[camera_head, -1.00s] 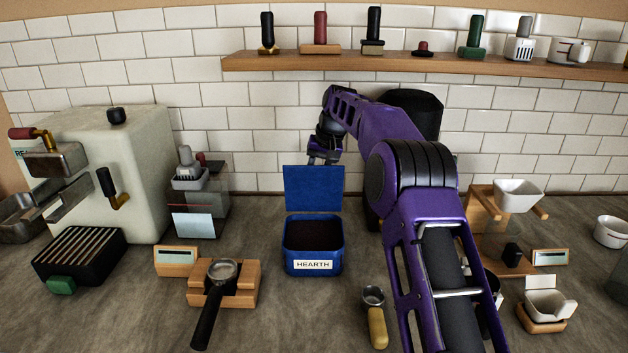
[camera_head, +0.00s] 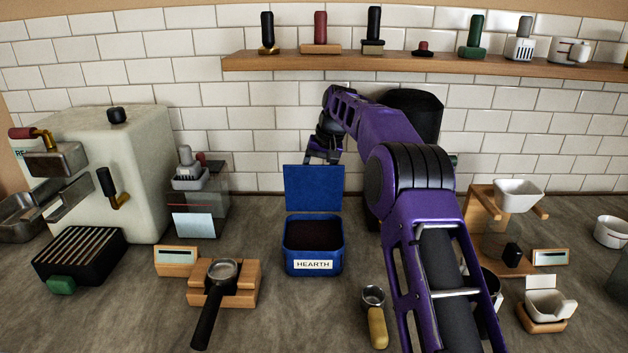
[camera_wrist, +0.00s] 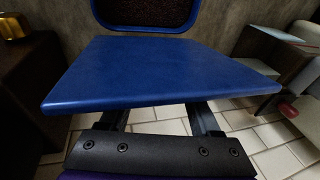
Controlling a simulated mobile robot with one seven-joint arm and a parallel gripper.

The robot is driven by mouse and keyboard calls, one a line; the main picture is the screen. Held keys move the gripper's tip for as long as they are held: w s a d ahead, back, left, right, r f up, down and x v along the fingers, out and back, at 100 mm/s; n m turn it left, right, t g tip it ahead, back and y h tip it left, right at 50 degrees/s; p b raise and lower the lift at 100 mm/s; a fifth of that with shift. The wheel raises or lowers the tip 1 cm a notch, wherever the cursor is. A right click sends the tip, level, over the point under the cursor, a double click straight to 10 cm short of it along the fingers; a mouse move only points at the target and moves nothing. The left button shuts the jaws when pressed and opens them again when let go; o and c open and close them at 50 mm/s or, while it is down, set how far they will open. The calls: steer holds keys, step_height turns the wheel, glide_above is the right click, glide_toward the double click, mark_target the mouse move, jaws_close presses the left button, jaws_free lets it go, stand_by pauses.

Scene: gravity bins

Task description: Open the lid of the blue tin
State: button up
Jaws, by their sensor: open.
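The blue tin (camera_head: 295,263) labelled HEARTH stands on the counter in the middle of the head view. Its lid (camera_head: 314,189) stands upright at the back edge, and dark contents show inside. In the wrist view the lid (camera_wrist: 160,70) fills the middle, with the tin's open mouth (camera_wrist: 145,10) beyond it. My gripper (camera_head: 322,158) is above and behind the raised lid, open and empty. Its fingers also show in the wrist view (camera_wrist: 160,118), partly hidden by the lid. I cannot tell whether they touch it.
A portafilter (camera_head: 217,285) rests on a wooden stand to the tin's front left. A scoop (camera_head: 376,322) lies to its front right. A grinder (camera_head: 195,205) and espresso machine (camera_head: 125,160) stand to the left. A wall shelf (camera_head: 430,64) holds several tools above.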

steer(key=v, duration=1.2)
steer(key=shift+w, duration=0.1)
